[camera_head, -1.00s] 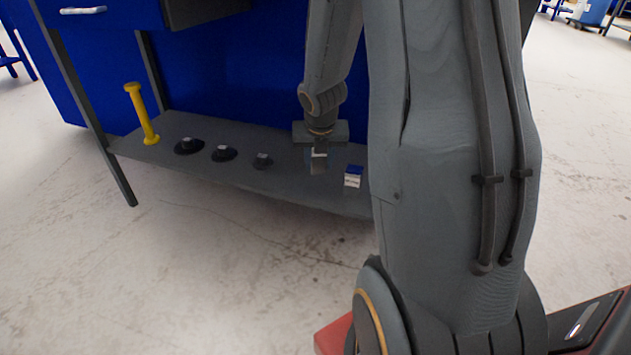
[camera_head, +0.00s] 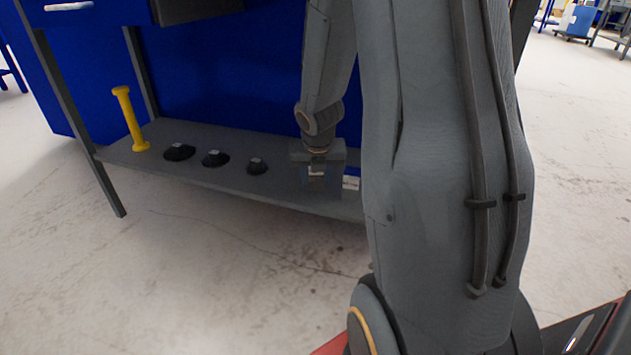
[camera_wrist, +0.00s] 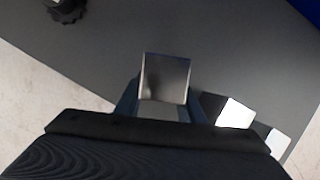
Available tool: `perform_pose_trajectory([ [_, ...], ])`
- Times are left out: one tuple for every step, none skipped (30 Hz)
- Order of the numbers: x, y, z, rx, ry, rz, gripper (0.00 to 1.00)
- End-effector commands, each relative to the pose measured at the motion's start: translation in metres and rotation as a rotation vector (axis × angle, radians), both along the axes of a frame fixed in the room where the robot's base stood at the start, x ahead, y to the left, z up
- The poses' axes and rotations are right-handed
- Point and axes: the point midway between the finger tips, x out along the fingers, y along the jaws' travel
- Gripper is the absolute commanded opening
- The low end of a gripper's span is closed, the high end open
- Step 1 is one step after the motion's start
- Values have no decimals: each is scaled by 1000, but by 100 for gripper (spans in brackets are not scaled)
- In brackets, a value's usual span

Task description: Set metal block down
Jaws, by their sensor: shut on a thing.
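A shiny metal block (camera_wrist: 166,79) sits between the two fingers of my gripper (camera_wrist: 160,110) in the wrist view. My gripper is shut on it. In the head view, my gripper (camera_head: 317,172) points down over the right part of the grey shelf (camera_head: 290,195). The block is small and hard to make out there. I cannot tell whether its underside touches the shelf.
Black knobs (camera_head: 214,158) stand in a row left of my gripper. A yellow dumbbell-shaped post (camera_head: 131,118) stands at the far left. Blue panel behind.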

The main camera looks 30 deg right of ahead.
Motion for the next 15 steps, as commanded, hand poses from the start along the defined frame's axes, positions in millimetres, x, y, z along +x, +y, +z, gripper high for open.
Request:
perform_pose_trajectory([
  [1, 0, 1, -1, -2, 0, 0],
  [1, 0, 0, -1, -2, 0, 0],
  [1, 0, -1, -1, -2, 0, 0],
  [1, 0, -2, 0, -1, 0, 0],
  [0, 0, -3, 0, 0, 1, 37],
  [0, 0, -3, 0, 0, 1, 44],
  [0, 0, -3, 0, 0, 1, 49],
  [0, 0, -3, 0, 0, 1, 54],
  [0, 0, -2, 0, 0, 1, 54],
  [0, 0, -2, 0, 0, 1, 54],
  [0, 0, -2, 0, 0, 1, 54],
  [0, 0, -2, 0, 0, 0, 54],
  [0, 0, -3, 0, 0, 0, 54],
  [0, 0, -3, 0, 0, 0, 54],
  [0, 0, -3, 0, 0, 0, 54],
])
